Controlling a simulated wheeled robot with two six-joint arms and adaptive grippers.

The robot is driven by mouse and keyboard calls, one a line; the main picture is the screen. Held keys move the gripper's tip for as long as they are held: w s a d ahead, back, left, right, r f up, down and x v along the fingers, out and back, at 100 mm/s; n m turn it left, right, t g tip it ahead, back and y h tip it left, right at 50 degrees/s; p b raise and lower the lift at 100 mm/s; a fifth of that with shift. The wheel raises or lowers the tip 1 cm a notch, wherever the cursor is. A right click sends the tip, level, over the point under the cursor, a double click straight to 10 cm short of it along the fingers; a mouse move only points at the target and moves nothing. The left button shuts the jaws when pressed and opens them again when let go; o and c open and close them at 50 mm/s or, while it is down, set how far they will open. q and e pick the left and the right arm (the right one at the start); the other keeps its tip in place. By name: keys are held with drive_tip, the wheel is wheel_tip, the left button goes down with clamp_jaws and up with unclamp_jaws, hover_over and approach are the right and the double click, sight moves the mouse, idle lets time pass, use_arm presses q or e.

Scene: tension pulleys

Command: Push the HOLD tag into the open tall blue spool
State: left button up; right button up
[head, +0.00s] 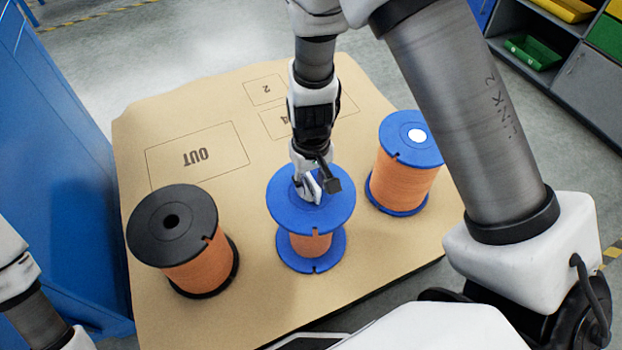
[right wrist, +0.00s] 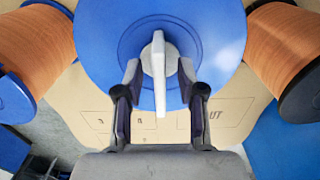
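The tall blue spool (head: 283,208) stands upright in the middle of the table in the head view, with orange winding between blue flanges. Its top flange (right wrist: 95,40) fills the top of the right wrist view. My right gripper (head: 308,185) points down at the middle of that flange and hides its centre. In the right wrist view a white tag (right wrist: 159,85) stands edge-on between the two fingers of this gripper (right wrist: 159,68). Blue shows on both sides of the tag, so the fingers look apart around it. How deep the tag sits and its lettering are hidden. My left gripper is out of view.
A black-flanged orange spool (head: 172,218) stands to the left. Another blue spool (head: 405,170) with a white disc in its top stands to the right. The tan table top (head: 150,115) has printed OUT and number boxes and is clear at the back. A blue cabinet (head: 55,170) borders its left side.

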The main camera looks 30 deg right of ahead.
drive_tip(key=shift+r, duration=0.1)
wheel_tip(320, 180, up, 12)
idle(0.4)
idle(0.3)
